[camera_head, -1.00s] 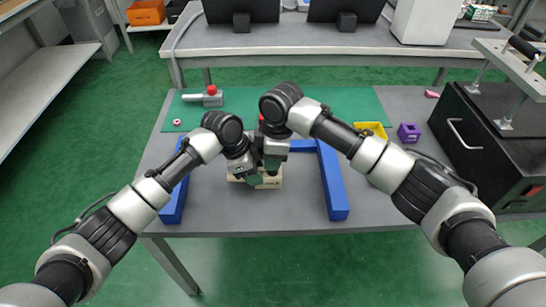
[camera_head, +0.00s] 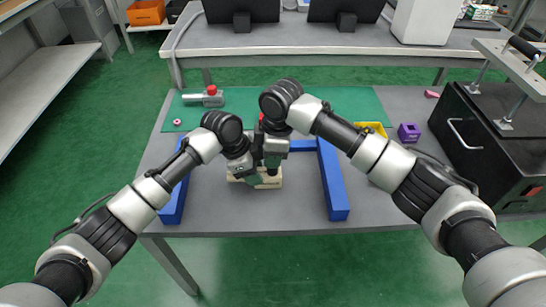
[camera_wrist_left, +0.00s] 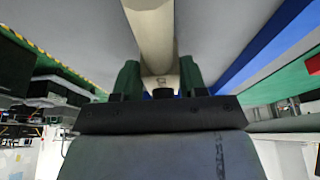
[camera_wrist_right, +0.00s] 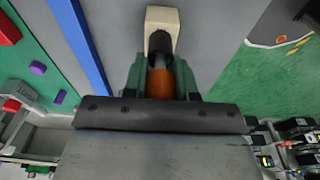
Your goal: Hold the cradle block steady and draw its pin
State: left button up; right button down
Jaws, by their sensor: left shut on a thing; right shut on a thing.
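The beige cradle block (camera_head: 268,184) lies near the front middle of the table, partly hidden by my grippers. My left gripper (camera_wrist_left: 160,76) is shut on the block, its green fingers on either side of the beige body (camera_wrist_left: 151,30). My right gripper (camera_wrist_right: 161,76) is shut on the orange grip of the pin (camera_wrist_right: 160,84). The pin's grey shaft runs toward a black opening at the end of the block (camera_wrist_right: 162,18). How deep the pin sits cannot be told. In the head view the left gripper (camera_head: 250,178) and right gripper (camera_head: 272,167) are close together.
A blue frame (camera_head: 333,185) surrounds the block on the left, back and right. A grey fixture with a red knob (camera_head: 204,98) stands on the green mat (camera_head: 330,102). A yellow bin (camera_head: 372,129) and purple block (camera_head: 409,132) lie right. A black cabinet (camera_head: 490,135) borders the right.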

pick_arm(q)
jog(key=shift+d, duration=0.1)
pick_arm(e)
jog(key=shift+a+r, duration=0.2)
jog(key=shift+r, duration=0.1)
pick_arm(q)
jog(key=shift+s+f, duration=0.1)
jog(key=shift+s, duration=0.05)
pick_arm(e)
jog(key=shift+s+a+r, duration=0.1)
jog(key=shift+r, duration=1.8)
jog(key=shift+d, duration=0.2)
jog(key=shift+r, duration=0.95)
pick_arm(q)
jog(key=o, duration=1.1)
jog(key=shift+r, duration=0.2)
